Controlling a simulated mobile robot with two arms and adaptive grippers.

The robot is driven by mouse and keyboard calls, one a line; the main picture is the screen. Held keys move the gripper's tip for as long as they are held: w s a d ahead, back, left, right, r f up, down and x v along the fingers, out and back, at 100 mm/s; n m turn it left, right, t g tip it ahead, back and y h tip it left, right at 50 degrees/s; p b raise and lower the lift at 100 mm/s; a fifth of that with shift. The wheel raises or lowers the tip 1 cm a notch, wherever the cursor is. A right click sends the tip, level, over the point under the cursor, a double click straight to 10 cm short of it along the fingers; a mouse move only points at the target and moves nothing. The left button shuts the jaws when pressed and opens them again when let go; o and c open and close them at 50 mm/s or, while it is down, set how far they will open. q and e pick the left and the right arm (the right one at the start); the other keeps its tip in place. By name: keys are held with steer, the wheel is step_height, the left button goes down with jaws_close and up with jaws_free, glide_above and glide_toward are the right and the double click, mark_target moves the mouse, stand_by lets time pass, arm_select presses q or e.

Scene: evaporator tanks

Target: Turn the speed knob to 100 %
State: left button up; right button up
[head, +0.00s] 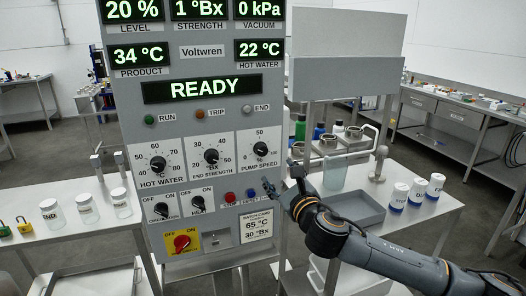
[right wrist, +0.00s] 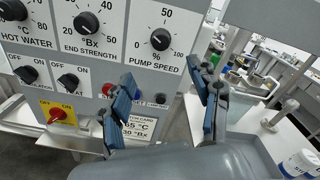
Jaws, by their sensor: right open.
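The pump speed knob (head: 261,149) is a black round knob on the right of the grey control panel (head: 225,112). Its dial scale is marked 0, 50 and 100 %. It also shows in the right wrist view (right wrist: 160,39), where its white mark seems to point to the lower left, near 0; the mark is small. My right gripper (head: 277,189) is open and empty in front of the panel, below and right of the knob. In the right wrist view, its spread blue-padded fingers (right wrist: 166,88) are apart from the knob. My left gripper is not in view.
The end strength knob (head: 211,156) and hot water knob (head: 158,163) are left of the pump speed knob. Below are switches, a red button (head: 230,196) and a batch card (head: 257,226). A side table with a grey tray (head: 352,208) and white jars (head: 399,196) stands right.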

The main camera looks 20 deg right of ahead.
mark_target(263, 152)
steer(key=w+p, duration=0.2)
steer(key=w, duration=1)
steer(key=shift+w, duration=0.1)
steer(key=shift+w+a, duration=0.1)
steer(key=shift+w, duration=0.55)
steer(key=shift+f, duration=0.1)
steer(key=c, duration=1.2)
